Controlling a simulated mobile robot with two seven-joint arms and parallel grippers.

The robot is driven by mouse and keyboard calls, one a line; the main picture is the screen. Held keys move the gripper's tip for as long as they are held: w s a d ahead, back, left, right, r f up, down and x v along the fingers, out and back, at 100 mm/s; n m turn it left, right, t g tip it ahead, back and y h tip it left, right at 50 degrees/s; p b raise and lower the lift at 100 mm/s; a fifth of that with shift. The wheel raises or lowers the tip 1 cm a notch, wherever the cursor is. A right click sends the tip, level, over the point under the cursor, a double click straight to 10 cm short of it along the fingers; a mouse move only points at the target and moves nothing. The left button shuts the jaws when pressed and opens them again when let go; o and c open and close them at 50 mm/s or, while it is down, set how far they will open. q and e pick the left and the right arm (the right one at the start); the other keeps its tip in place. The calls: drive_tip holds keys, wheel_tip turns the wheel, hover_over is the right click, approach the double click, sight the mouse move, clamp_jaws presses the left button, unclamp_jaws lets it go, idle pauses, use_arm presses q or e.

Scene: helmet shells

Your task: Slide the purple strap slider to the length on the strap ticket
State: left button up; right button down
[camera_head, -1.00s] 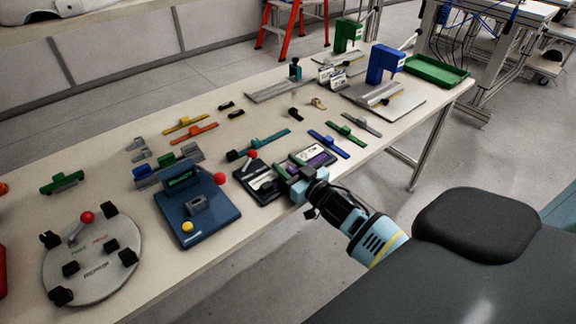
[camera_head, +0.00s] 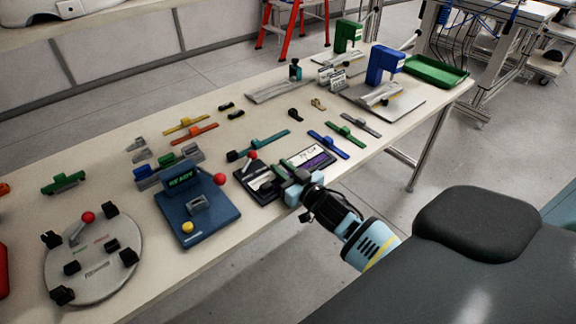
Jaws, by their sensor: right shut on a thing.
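The purple strap (camera_head: 321,163) lies along a dark fixture (camera_head: 262,199) at the table's front edge. A white strap ticket (camera_head: 304,158) with dark writing lies just behind it; the writing is too small to read surely. My right gripper (camera_head: 297,180) reaches in from the front right, low over the fixture at the left part of the strap. It is shut on what seems to be the purple strap's slider, which its jaws hide. My left gripper is not in view.
The fixture has a red-knobbed lever (camera_head: 252,155). A blue device (camera_head: 197,213) with a display and a round grey plate (camera_head: 93,262) stand to the left. Blue (camera_head: 328,145) and green (camera_head: 346,134) straps lie just behind. The front edge right of my gripper is clear.

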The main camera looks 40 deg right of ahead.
drive_tip(key=shift+a, duration=0.5)
drive_tip(key=c, duration=1.3)
unclamp_jaws()
drive_tip(key=shift+s, duration=0.1)
drive_tip(key=shift+s, duration=0.1)
drive_tip(key=s, duration=0.6)
drive_tip(key=shift+s+d+f, duration=0.1)
drive_tip(key=shift+s+d, duration=0.1)
drive_tip(key=shift+d, duration=0.1)
drive_tip(key=shift+s, duration=0.55)
